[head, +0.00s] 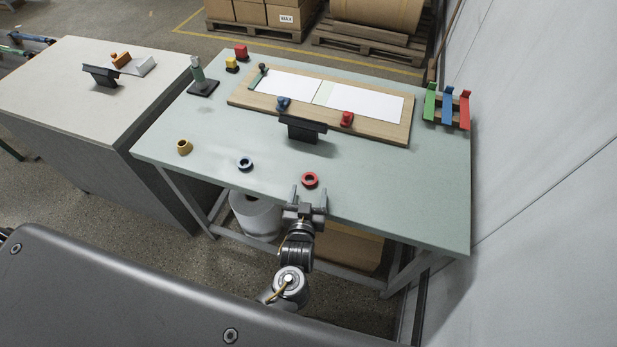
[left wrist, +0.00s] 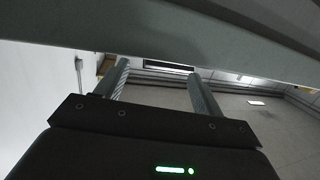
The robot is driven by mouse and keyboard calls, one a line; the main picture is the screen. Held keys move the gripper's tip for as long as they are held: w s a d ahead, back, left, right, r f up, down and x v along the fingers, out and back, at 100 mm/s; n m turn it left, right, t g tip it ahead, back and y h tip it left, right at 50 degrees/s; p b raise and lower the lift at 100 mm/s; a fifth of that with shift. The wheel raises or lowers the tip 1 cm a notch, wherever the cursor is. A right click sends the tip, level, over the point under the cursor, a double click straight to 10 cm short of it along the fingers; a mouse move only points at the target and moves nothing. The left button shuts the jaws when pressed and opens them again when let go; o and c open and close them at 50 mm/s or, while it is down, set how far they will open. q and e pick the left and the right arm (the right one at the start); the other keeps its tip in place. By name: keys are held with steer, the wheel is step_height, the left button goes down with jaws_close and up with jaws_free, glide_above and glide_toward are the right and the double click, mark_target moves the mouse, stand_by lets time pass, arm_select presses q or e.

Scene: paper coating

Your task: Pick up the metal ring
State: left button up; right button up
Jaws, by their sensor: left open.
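A red ring (head: 310,180) lies flat near the front edge of the pale green table (head: 390,200). My right gripper is not in view.
A wooden board (head: 240,100) with white sheets lies behind, with blue and red knobs along it. A black stand (head: 303,130) stands in front of it. A coloured rack (head: 447,108) is at the right. A grey cabinet (head: 50,80) stands left. The table's front right is clear.

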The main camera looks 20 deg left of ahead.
mark_target(310, 175)
arm_select(q)
steer(key=shift+w+a+p, duration=0.15)
steer(key=shift+w+p, duration=0.15)
steer(key=shift+w, duration=0.15)
steer(key=x, duration=0.1)
steer(key=p+x, duration=0.1)
steer(key=x, duration=0.1)
steer(key=shift+w+a+f, duration=0.2)
steer(key=shift+w+a, duration=0.05)
steer(key=shift+w+f, duration=0.2)
steer(key=shift+w, duration=0.25)
steer(key=shift+s, duration=0.1)
steer(key=shift+c, duration=0.9)
steer(key=c, duration=0.9)
steer(key=shift+r, duration=0.1)
